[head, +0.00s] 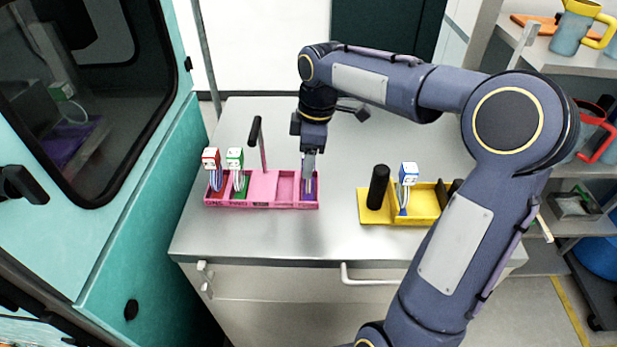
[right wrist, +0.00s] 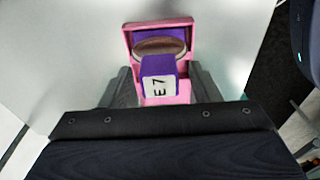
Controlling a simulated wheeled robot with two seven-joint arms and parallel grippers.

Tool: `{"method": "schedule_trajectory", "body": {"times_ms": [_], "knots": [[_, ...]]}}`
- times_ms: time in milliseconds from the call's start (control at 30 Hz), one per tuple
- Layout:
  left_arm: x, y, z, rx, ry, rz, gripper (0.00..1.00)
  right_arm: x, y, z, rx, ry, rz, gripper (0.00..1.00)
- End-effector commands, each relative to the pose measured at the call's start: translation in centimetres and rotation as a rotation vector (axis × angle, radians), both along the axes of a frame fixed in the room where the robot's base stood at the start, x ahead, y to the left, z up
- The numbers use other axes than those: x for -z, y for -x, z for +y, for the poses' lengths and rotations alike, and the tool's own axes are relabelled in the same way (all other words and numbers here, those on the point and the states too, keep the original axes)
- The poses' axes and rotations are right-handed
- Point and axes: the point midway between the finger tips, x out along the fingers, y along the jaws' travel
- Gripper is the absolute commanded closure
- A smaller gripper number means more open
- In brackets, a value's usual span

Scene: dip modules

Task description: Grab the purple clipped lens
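The purple clipped lens shows in the right wrist view as a purple block (right wrist: 158,68) with a white face marked E7, and an oval, brownish lens shape behind it. It stands in the right-end compartment of the pink tray (head: 262,204); in the head view only a bit of purple (head: 309,196) shows there, mostly hidden by my gripper. My right gripper (head: 309,176) points down into that compartment. In the right wrist view its fingers (right wrist: 162,86) stand on both sides of the purple block, with a narrow gap visible at the right side. My left gripper is not in view.
Red-topped (head: 211,159) and green-topped (head: 235,158) pieces stand in the pink tray's left compartments, near a black-handled rod (head: 256,134). A yellow tray (head: 418,215) holds a blue-topped piece (head: 408,174) and a black cylinder (head: 378,187). The grey tabletop (head: 285,235) is clear in front.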

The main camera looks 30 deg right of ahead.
Motion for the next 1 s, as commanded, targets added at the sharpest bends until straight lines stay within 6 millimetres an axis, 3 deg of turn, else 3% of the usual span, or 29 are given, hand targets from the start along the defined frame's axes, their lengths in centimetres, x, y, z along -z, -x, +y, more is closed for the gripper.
{"method": "schedule_trajectory", "body": {"times_ms": [67,400,767,1000], "knots": [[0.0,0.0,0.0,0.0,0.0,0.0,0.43,0.0,0.0,0.0,0.0,0.0,0.0,0.55],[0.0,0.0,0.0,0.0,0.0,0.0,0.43,-0.1,0.0,0.0,0.001,0.0,0.0,0.99],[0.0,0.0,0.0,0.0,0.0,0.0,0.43,-0.5,-0.1,0.0,0.001,0.0,-0.002,1.0],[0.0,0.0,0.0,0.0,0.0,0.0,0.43,-3.6,0.0,0.1,0.001,0.0,-0.006,1.0]]}}
